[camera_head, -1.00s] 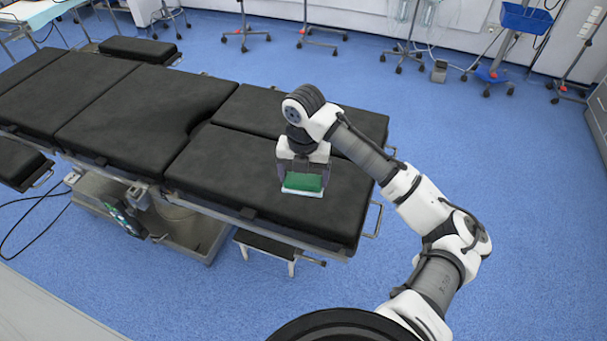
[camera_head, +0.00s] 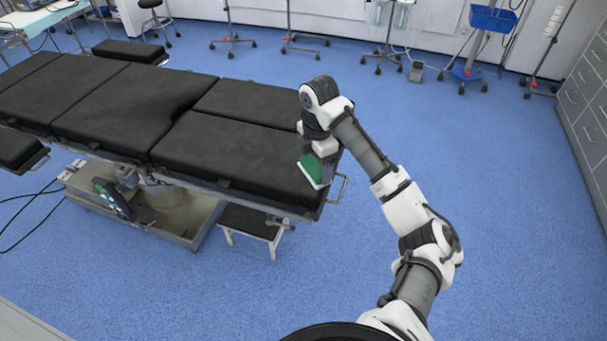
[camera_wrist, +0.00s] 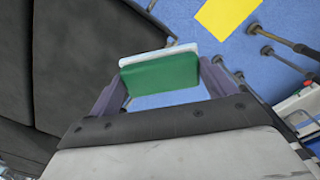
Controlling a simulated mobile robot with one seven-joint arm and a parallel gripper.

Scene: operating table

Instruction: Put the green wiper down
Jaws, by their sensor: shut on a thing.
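The green wiper (camera_head: 313,168) is a green block with a white edge. My gripper (camera_head: 318,165) is shut on it at the right end of the black operating table (camera_head: 235,148). In the wrist view the wiper (camera_wrist: 160,75) sits between my two purple-grey fingers, with its white strip along the far side. In the wrist view, blue floor shows around the wiper on the right and the black table pads (camera_wrist: 85,50) lie to the left. I cannot tell whether the wiper touches the pad or hangs just above its edge.
A metal side rail (camera_head: 338,188) sticks out at the table's right end. A small step stool (camera_head: 250,225) stands under the front edge. A yellow patch (camera_wrist: 228,18) shows in the wrist view. The pads left of my gripper are clear. Drawers (camera_head: 585,100) stand at the far right.

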